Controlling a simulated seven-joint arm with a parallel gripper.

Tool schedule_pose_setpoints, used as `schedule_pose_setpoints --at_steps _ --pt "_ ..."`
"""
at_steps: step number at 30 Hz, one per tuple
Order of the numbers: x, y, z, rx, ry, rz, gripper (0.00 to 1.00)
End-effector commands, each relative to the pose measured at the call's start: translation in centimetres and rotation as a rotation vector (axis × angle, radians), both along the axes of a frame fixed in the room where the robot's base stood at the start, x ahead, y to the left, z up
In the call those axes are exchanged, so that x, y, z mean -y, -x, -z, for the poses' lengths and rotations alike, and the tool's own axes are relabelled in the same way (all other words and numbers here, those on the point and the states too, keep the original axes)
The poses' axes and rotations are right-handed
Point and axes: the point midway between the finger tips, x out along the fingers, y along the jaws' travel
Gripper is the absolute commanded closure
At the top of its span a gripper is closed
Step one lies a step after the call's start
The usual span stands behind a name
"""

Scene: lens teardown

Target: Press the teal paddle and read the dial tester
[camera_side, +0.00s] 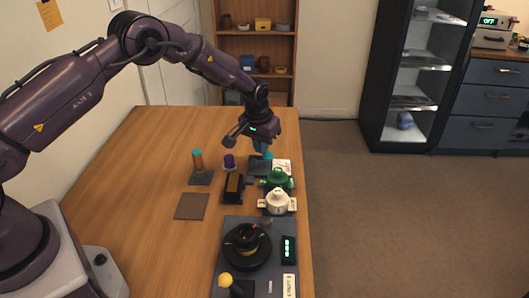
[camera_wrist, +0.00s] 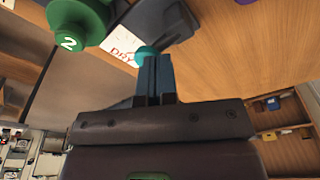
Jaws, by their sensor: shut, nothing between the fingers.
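My gripper (camera_side: 263,150) points down at the far right part of the table, with its blue-grey fingers shut and empty. In the wrist view the closed fingers (camera_wrist: 157,70) stand in front of a round teal paddle (camera_wrist: 146,53), which they partly hide. The teal paddle (camera_side: 268,156) shows as a small patch just below the fingertips in the side view. I cannot tell whether they touch. A low dark unit (camera_side: 258,167) lies under the gripper; it may be the tester. No dial face or reading can be made out.
A white card (camera_wrist: 122,46) marked "DRY" lies beside the paddle. A green lidded pot (camera_side: 277,181) and a white pot (camera_side: 277,203) stand nearer. A teal-topped post (camera_side: 197,165) and purple piece (camera_side: 229,161) stand left. A black round device (camera_side: 246,248) is in front. The left table is clear.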

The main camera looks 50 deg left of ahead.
Motion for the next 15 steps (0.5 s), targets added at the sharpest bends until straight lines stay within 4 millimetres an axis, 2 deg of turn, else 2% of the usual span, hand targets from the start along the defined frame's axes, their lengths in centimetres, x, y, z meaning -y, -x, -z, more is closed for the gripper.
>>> schedule_pose_setpoints --at_steps 15 --pt "0.1 -0.1 -4.8 0.002 0.000 0.001 1.00"
